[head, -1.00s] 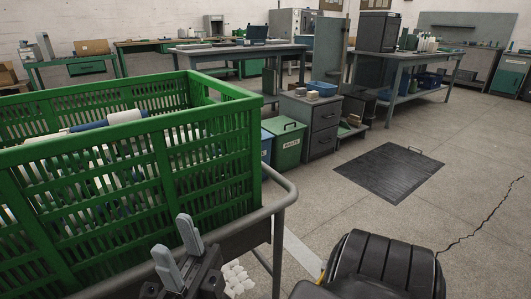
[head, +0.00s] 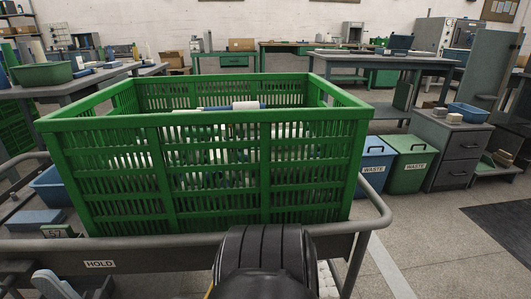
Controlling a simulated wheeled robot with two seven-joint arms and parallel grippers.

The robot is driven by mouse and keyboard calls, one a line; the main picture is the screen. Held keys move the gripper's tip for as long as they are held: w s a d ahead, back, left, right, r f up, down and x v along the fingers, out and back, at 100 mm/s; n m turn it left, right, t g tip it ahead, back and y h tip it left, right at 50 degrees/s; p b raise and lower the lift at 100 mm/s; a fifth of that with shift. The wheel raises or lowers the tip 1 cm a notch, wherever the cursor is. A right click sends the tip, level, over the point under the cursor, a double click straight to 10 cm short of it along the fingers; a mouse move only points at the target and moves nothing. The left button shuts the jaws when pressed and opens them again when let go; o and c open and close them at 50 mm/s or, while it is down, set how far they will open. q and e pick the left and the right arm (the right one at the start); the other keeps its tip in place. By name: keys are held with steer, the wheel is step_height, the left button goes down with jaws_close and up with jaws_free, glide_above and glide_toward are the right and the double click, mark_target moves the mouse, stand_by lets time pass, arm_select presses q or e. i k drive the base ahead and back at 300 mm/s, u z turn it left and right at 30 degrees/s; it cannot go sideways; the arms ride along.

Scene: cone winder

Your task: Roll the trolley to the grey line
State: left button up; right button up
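The trolley is a low cart with a grey tubular rail (head: 375,215) and a HOLD label at its near edge; it stands right in front of me. A large green slatted crate (head: 210,185) on it holds several white and blue cones or tubes. A pale grey line (head: 394,272) runs along the floor just right of the trolley. What seems to be my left gripper (head: 50,287) is at the lower left corner, near the rail and cut by the frame edge; its opening is unclear. My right gripper is not in view. A black link of mine covers part of the near rail.
Blue (head: 375,163) and green (head: 409,163) WASTE bins and a grey drawer cabinet (head: 448,150) stand beyond the trolley's right side. A dark floor mat (head: 505,230) lies at the right. Workbenches line the back. Floor between line and mat is clear.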

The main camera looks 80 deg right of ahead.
mark_target(148, 267)
steer(key=u, duration=0.2)
steer(key=k, duration=1.25)
steer(key=z, duration=2.15)
steer(key=i, duration=0.5)
steer(key=z, duration=0.05)
